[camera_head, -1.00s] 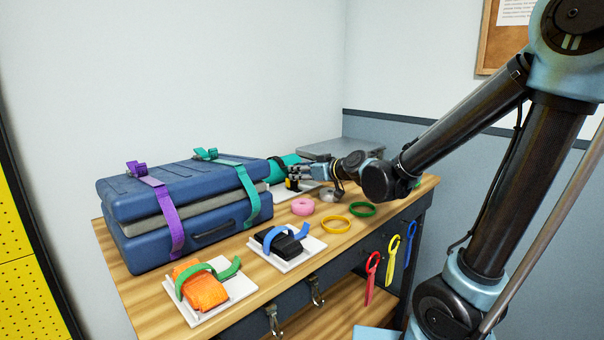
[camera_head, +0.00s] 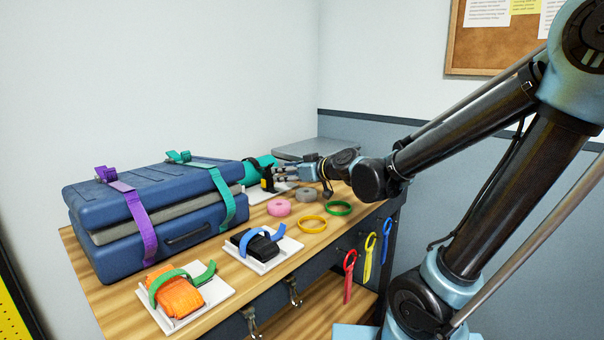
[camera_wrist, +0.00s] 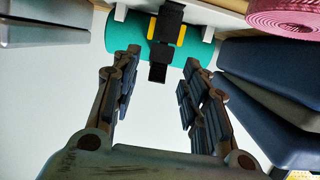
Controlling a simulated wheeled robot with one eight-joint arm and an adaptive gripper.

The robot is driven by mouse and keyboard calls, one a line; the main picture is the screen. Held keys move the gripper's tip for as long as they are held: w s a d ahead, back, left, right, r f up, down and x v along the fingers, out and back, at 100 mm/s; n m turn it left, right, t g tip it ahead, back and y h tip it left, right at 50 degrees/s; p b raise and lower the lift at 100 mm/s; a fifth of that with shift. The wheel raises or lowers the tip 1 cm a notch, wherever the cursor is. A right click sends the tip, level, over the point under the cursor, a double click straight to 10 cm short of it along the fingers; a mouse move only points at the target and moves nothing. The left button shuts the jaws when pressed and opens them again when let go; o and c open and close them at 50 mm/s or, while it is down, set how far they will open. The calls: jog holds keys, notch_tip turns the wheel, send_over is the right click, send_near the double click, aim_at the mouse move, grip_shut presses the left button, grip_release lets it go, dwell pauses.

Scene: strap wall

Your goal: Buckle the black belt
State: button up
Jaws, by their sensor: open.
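The black belt (camera_wrist: 166,42) lies around a teal roll (camera_wrist: 122,44), with yellow parts on both sides of its buckle. Its dark free end (camera_wrist: 158,73) hangs down over the roll in the wrist view. In the head view the teal roll (camera_head: 265,161) is at the back of the bench, and the small black and yellow buckle (camera_head: 267,180) shows at its near end. My gripper (camera_wrist: 158,72) is open and empty, its fingers apart on either side of the belt's end. In the head view my gripper (camera_head: 279,173) is just right of the buckle. Whether the strap is through the buckle cannot be told.
A blue case (camera_head: 150,210) with purple and teal straps stands left. Pink (camera_head: 279,208), grey, yellow and green rings lie in front of my gripper. White trays with a black block (camera_head: 258,243) and an orange bundle (camera_head: 178,297) sit near the front edge.

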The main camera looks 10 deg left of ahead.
jog(key=v, duration=0.7)
dwell(0.3)
jog(key=shift+f, duration=0.15)
